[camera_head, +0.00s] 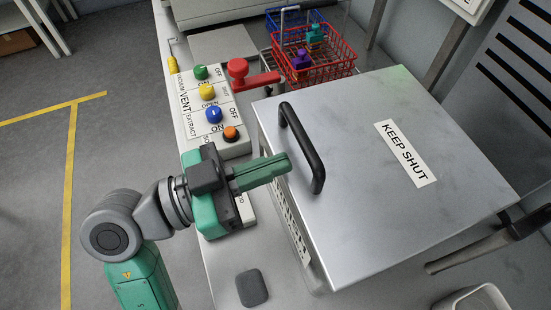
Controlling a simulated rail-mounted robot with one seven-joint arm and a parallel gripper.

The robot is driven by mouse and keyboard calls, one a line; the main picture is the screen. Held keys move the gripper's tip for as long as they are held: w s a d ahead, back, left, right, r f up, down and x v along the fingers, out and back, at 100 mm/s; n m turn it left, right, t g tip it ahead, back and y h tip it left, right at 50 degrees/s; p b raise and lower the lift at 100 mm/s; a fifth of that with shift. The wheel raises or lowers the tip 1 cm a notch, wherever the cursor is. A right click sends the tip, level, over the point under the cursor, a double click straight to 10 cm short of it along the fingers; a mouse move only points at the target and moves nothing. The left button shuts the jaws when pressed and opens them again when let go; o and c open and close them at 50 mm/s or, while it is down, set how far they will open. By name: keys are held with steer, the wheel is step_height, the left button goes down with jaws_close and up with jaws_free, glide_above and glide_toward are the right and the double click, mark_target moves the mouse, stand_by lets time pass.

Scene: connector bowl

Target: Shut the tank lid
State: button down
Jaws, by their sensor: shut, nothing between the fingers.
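The tank lid (350,235) is a flat grey metal plate with a "KEEP SHUT" label (406,153) and a black bar handle (304,146) along its left side. The lid seems to lie down over the tank (296,228), whose perforated side shows below its left edge. I cannot tell whether a small gap is left under it. My gripper (289,163) is green, shut and empty.
A control panel (217,138) with coloured knobs stands left of the lid, partly behind my gripper. A red lever (250,76) and a red wire basket (335,62) with purple and teal parts are behind. A dark pad (252,288) lies in front. A white container (478,300) is at lower right.

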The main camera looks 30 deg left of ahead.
steer(key=shift+w+f+b, duration=0.15)
steer(key=shift+f+b, duration=0.5)
steer(key=shift+f, duration=0.9)
step_height(320, 180, up, 6)
steer(key=p, duration=0.4)
steer(key=s+a+f, duration=0.3)
steer(key=s+a, duration=0.3)
steer(key=s, duration=0.1)
steer(key=shift+s+f+p, duration=0.35)
steer(key=shift+s, duration=0.05)
